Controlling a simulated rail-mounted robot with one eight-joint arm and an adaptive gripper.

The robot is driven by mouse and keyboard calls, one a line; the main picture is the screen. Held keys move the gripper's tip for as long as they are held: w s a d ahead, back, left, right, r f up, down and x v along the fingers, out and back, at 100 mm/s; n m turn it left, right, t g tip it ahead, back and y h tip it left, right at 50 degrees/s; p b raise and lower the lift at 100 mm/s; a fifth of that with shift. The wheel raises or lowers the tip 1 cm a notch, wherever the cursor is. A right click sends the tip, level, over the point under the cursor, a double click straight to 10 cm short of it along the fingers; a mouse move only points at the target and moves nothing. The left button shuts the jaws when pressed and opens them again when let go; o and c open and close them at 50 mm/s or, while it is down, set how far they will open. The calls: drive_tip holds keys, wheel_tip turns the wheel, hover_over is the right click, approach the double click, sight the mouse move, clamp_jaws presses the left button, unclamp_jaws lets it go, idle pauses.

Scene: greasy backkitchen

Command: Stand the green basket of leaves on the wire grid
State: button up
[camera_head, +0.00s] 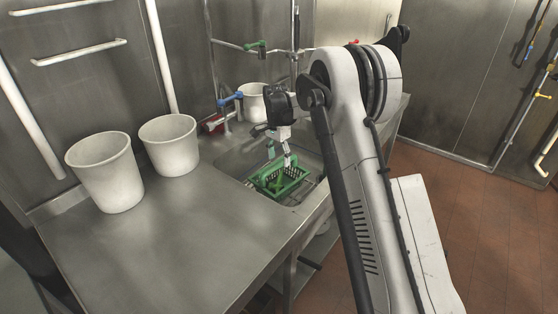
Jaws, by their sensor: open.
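The green basket (267,186) sits in the sink basin, with green leaves inside it. It looks upright. My gripper (279,160) is open and points down over the basket's far part, with one finger on the left and one on the right. I cannot tell whether the fingers touch the basket or its leaves. The wire grid is hard to make out. Thin lines beside the basket's right edge, low in the basin, may be part of it. My arm comes in from the right and hides the basin's right side.
Two white buckets (106,174) (170,147) stand on the steel counter (170,240) at left. A third white pot (252,103) stands behind the sink (230,166). Taps with blue (230,99) and green (255,46) handles rise nearby. The front counter is clear.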

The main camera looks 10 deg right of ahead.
drive_tip(key=shift+r+p, duration=0.9)
drive_tip(key=shift+r, duration=1.9)
